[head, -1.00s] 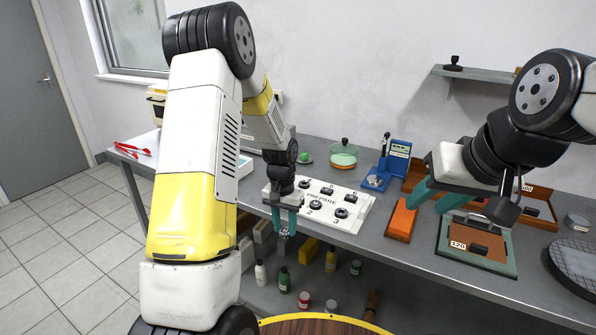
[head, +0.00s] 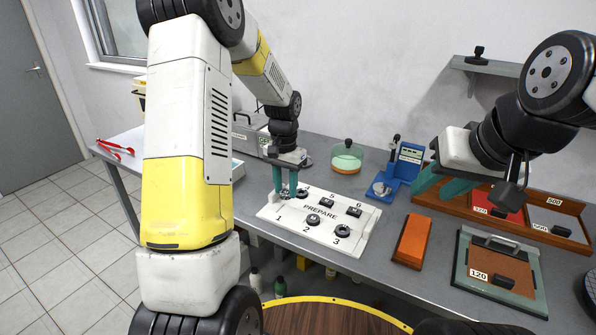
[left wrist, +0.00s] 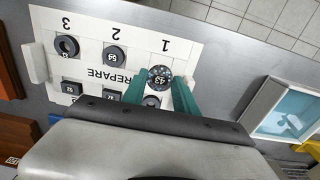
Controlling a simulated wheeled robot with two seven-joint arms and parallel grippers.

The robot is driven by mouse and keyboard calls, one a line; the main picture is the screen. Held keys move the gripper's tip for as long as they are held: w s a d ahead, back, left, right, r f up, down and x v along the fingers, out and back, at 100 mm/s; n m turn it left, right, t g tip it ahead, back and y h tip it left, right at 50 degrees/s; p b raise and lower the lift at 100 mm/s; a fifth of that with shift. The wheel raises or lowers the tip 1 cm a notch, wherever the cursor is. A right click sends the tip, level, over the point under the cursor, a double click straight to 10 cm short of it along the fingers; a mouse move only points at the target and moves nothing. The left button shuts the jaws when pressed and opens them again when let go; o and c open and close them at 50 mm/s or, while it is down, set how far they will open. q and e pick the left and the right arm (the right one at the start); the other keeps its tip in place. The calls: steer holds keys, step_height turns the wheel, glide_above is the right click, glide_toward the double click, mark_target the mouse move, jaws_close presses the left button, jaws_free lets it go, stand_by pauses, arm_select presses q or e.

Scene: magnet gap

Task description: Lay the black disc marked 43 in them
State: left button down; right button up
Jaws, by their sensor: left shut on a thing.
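A round black disc marked 43 (left wrist: 160,77) is between the teal fingers of my left gripper (left wrist: 160,87), which is shut on it. In the left wrist view it covers the spot just beside the printed 1 on the white PREPARE board (head: 322,212). In the head view my left gripper (head: 284,189) points down at the board's left end. I cannot tell whether the disc touches the board. Another dark round piece (left wrist: 152,101) lies close beside it, partly hidden by the gripper. My right gripper (head: 436,190) is open over the right side of the bench, with no object visible between its fingers.
Other black pieces stand on the board, including a ring by 3 (head: 342,231) and a disc by 2 (head: 313,220). An orange block (head: 411,242), a green-framed tray (head: 460,280) and a blue device (head: 398,170) stand to the right. A lidded green dish (head: 347,160) is behind.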

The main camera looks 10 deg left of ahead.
mark_target(286, 212)
stand_by(0.4)
arm_select(q)
steer(key=shift+f, duration=2.75)
steer(key=shift+f, duration=0.2)
steer(key=c, duration=0.9)
jaws_free()
steer(key=c, duration=0.5)
steer(key=shift+r, duration=2.25)
